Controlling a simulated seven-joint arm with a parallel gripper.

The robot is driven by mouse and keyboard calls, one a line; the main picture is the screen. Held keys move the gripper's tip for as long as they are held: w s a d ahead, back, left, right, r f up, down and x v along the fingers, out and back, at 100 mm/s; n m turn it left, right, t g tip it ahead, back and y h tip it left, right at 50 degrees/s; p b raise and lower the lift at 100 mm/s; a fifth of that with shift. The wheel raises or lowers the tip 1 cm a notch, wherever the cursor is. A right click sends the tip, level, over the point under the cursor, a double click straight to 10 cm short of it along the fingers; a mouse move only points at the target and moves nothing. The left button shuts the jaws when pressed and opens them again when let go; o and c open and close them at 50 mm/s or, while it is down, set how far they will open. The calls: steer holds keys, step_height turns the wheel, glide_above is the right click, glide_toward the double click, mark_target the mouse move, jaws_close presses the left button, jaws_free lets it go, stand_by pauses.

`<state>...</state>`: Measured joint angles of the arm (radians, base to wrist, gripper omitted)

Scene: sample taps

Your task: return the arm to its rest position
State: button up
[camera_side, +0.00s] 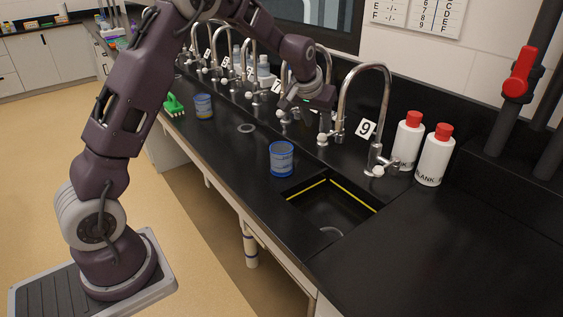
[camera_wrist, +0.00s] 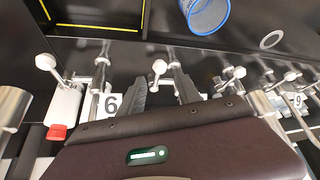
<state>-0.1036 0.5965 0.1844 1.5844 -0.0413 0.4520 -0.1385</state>
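A blue-rimmed cup (camera_side: 281,160) stands upright on the counter, in front of and below my gripper; a blue cup (camera_wrist: 204,14) also shows at the top edge of the wrist view. A second blue cup (camera_side: 204,107) stands farther back along the counter.
A tall curved tap (camera_side: 346,103) stands by the number 9 card (camera_side: 366,128), with other taps in a row behind. Two white red-capped bottles (camera_side: 435,157) stand to the right. A sink (camera_side: 333,209) opens in front. A green brush (camera_side: 173,104) lies far left.

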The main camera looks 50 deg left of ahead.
steer(key=s+d+r+m+h, duration=0.1)
steer(key=s+d+r, duration=0.45)
steer(key=s, duration=0.45)
steer(key=s+d+r+m+h, duration=0.1)
steer(key=s+d+r, duration=0.5)
steer(key=s, duration=0.4)
steer(key=s+d+f+m, duration=0.1)
steer(key=s, duration=0.8)
steer(key=s+d+m, duration=0.1)
steer(key=s, duration=0.9)
steer(key=shift+d+f+m, duration=0.3)
steer(key=shift+d+f, duration=0.05)
